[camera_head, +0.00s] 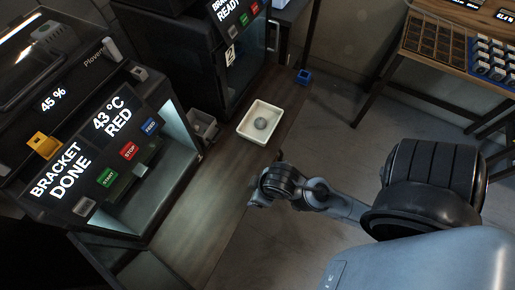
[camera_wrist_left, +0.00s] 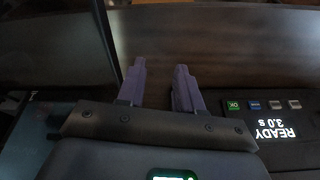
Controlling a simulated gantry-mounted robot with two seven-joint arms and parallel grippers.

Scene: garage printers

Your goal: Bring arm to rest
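My right arm (camera_head: 325,197) comes in from the lower right of the head view and reaches over the front edge of the dark bench. Its far end, around the right gripper (camera_head: 257,198), is small and dark, and I cannot make out its fingers. My left gripper (camera_wrist_left: 159,80) shows only in the left wrist view. Its two purple-grey fingers stand apart with nothing between them. They are over or in front of a dark brown surface (camera_wrist_left: 220,35), and I cannot tell the distance.
A printer (camera_head: 120,150) reading BRACKET DONE stands at left, another (camera_head: 232,60) behind it. A READY panel (camera_wrist_left: 270,120) is near my left gripper. Floor is clear at centre right.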

